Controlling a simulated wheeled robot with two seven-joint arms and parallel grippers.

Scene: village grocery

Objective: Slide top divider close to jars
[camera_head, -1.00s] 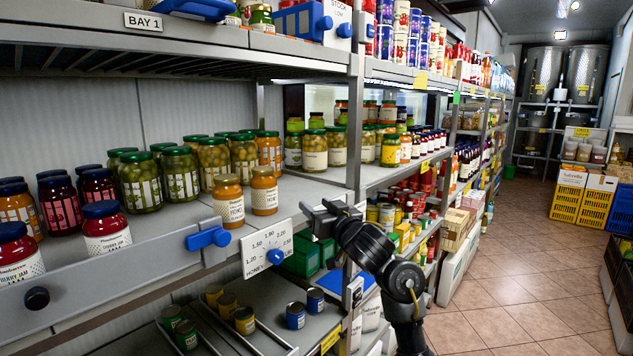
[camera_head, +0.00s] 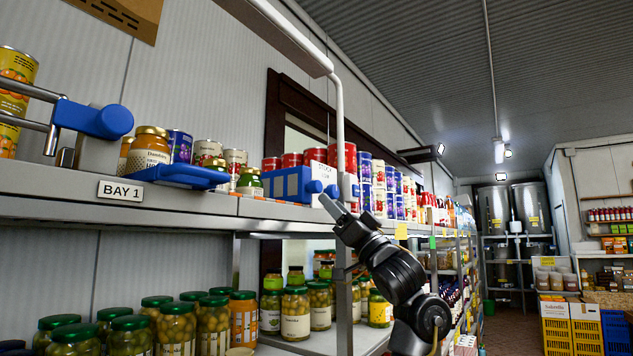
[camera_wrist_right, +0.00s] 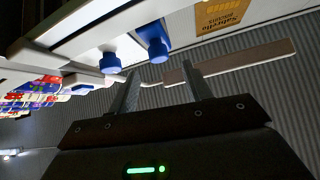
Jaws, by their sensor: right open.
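On the top shelf at left in the head view, a divider-like fitting of metal rods with a blue end (camera_head: 95,120) stands beside several jars, among them an orange-filled jar (camera_head: 148,150) with a gold lid. A flat blue piece (camera_head: 180,176) sticks out at the shelf front below these jars. My right gripper (camera_head: 332,206) is raised near the shelf front, to the right of these things, and touches none of them visibly. In the right wrist view its two fingers (camera_wrist_right: 160,88) are apart with nothing between them. My left gripper is out of view.
A blue box-like fitting (camera_head: 290,184) with a label and knob sits on the shelf edge close to my right gripper. Tins and jars fill both shelves. The aisle at right is open.

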